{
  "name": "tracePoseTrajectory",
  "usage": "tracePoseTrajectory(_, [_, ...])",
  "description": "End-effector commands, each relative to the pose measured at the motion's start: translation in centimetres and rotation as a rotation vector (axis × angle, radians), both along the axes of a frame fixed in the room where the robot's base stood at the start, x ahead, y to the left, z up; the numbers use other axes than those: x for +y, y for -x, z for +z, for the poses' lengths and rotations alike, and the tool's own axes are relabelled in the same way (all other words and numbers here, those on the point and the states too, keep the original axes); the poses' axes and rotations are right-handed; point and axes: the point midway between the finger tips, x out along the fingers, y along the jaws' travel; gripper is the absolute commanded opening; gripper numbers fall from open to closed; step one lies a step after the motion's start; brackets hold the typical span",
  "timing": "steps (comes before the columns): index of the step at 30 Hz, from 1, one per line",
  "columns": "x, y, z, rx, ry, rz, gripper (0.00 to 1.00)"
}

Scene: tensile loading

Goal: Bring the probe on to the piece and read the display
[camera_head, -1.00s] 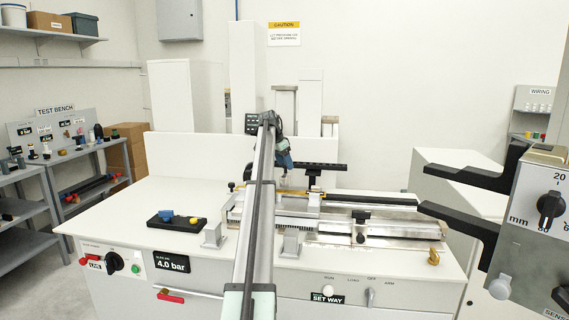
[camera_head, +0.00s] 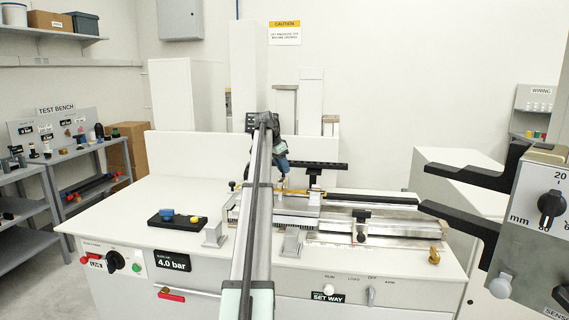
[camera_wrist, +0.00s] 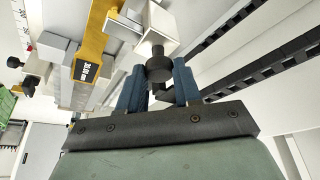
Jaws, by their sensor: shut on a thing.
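My gripper (camera_wrist: 157,82) has blue fingers shut on a dark round knob (camera_wrist: 158,66), which sits on a pale block (camera_wrist: 158,28). In the head view my gripper (camera_head: 282,172) is low over the back of the machine's slide, partly hidden by my arm. A yellow slider (camera_wrist: 92,42) lies left of the fingers in the wrist view, with a small dark display (camera_wrist: 88,71) at its end. Its digits look like 30.0 mm, but they are small and tilted. The yellow part also shows in the head view (camera_head: 292,191). I cannot make out the probe tip or whether it touches a piece.
A black rail (camera_head: 325,165) stands behind the slide. A black tray (camera_head: 177,219) with blue and yellow parts lies on the white bench at left. A grey panel (camera_head: 540,220) with a dial and black arms fills the right foreground.

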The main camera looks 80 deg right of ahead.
Motion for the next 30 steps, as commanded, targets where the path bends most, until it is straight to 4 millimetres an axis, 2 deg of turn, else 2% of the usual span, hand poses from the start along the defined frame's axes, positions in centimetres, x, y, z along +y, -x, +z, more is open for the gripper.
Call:
tracePoseTrajectory(1, [1.0, 0.0, -0.1, 0.0, 0.0, 0.0, 0.09])
tracePoseTrajectory(2, [1.1, 0.0, -0.1, 0.0, 0.0, 0.0, 0.09])
tracePoseTrajectory(10, [1.1, 0.0, 0.0, -0.001, -0.003, -0.001, 0.09])
tracePoseTrajectory(11, [1.1, 0.0, 0.0, -0.001, -0.003, -0.001, 0.36])
tracePoseTrajectory(18, [1.0, 0.0, 0.0, -0.001, -0.001, 0.0, 0.58])
tracePoseTrajectory(26, [1.0, -0.1, 0.1, -0.001, 0.001, 0.0, 0.58])
tracePoseTrajectory(30, [1.2, -0.4, 1.1, -0.001, 0.002, 0.001, 0.58])
